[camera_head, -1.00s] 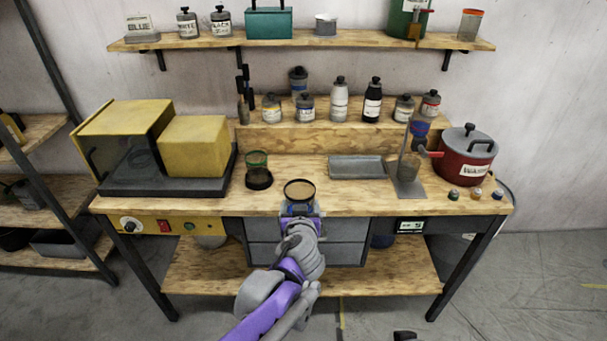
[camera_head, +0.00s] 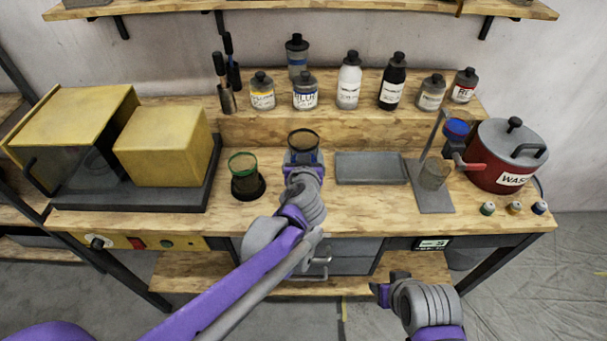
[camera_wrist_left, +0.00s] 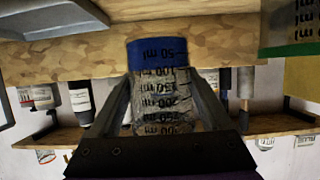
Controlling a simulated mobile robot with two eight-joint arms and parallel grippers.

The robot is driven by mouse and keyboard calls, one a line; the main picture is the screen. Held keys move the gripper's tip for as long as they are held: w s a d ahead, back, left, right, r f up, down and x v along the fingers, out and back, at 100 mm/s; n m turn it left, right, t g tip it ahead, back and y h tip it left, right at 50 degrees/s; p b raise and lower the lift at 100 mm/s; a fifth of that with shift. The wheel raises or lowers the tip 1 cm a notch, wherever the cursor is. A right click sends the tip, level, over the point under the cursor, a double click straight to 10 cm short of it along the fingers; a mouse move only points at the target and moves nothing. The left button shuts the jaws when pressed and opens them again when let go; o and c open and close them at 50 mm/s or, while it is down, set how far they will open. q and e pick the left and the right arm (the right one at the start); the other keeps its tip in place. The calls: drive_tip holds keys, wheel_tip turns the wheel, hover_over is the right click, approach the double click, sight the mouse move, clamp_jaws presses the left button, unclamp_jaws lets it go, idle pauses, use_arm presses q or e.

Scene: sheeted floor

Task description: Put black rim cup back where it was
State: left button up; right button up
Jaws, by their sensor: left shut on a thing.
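The black rim cup (camera_head: 303,141) is clear with a dark rim and a blue band at its base. My left gripper (camera_head: 303,162) is shut on it, over the middle of the workbench. In the left wrist view, the cup (camera_wrist_left: 165,95) sits between the two fingers (camera_wrist_left: 165,110), with its blue base and measuring marks showing. The cup looks held above the wood, but the exact gap is hard to tell. My right gripper (camera_head: 391,288) is low in front of the bench, its jaw opening unclear.
A green rim cup (camera_head: 242,162) stands on a black round base (camera_head: 248,192) left of the held cup. A grey tray (camera_head: 371,168) lies right of it, then a stand (camera_head: 434,198) and red pot (camera_head: 500,160). Bottles line the raised shelf behind. Bare wood lies in front.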

use_arm(q)
drive_tip(key=f, duration=0.3)
drive_tip(key=shift+s+f, duration=0.2)
drive_tip(key=shift+f, duration=0.15)
drive_tip(key=shift+w+f+b, duration=0.1)
drive_tip(key=shift+f+b, duration=0.35)
drive_tip(key=shift+f, duration=1.4)
drive_tip(key=shift+f, duration=0.2)
drive_tip(key=o, duration=1.5)
drive_tip(key=shift+r, duration=0.25)
drive_tip(key=p+v, duration=0.1)
drive_tip(key=v, duration=1.1)
